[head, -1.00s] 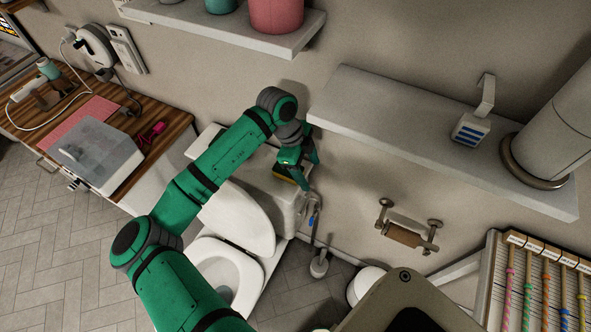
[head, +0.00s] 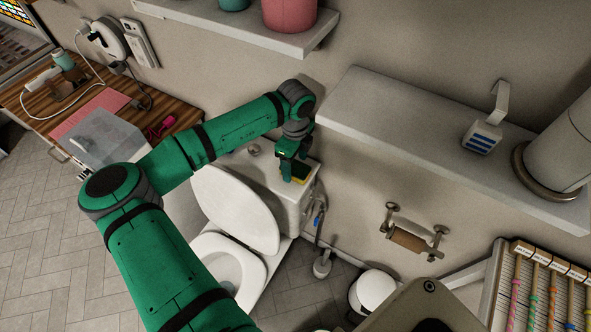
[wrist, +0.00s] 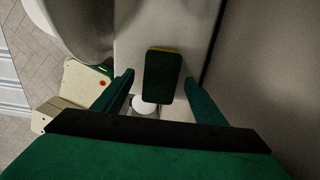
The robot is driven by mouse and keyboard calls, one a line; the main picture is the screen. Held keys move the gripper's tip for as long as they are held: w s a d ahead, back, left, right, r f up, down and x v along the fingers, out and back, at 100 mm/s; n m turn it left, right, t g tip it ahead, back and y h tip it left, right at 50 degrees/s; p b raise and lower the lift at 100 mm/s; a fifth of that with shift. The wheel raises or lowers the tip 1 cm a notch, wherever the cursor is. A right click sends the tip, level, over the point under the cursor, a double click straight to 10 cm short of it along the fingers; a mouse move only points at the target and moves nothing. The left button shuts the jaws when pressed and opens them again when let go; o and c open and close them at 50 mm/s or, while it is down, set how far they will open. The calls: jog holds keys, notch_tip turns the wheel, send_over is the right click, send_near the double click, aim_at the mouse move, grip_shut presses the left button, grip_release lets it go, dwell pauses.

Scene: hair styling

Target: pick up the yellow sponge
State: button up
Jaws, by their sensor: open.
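The yellow sponge (head: 300,174) has a dark green scouring side and lies on the white toilet tank lid (head: 268,172), near its right end. In the wrist view the sponge (wrist: 163,76) shows its dark green face up with a thin yellow edge at the far side. My gripper (head: 290,169) is open and points down at the tank, at the sponge. In the wrist view its two green fingers stand on either side of the sponge's near end, with gaps showing on both sides. Whether the fingertips reach down to the sponge's height is unclear.
A grey shelf (head: 400,135) juts from the wall right of my gripper, and another shelf (head: 225,30) is above. The raised toilet lid (head: 237,208) stands in front of the tank. A flush button (head: 254,150) is on the tank. A paper roll holder (head: 410,240) is on the wall.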

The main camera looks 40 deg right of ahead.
jog(key=shift+f, duration=0.85)
jog(key=c, duration=1.2)
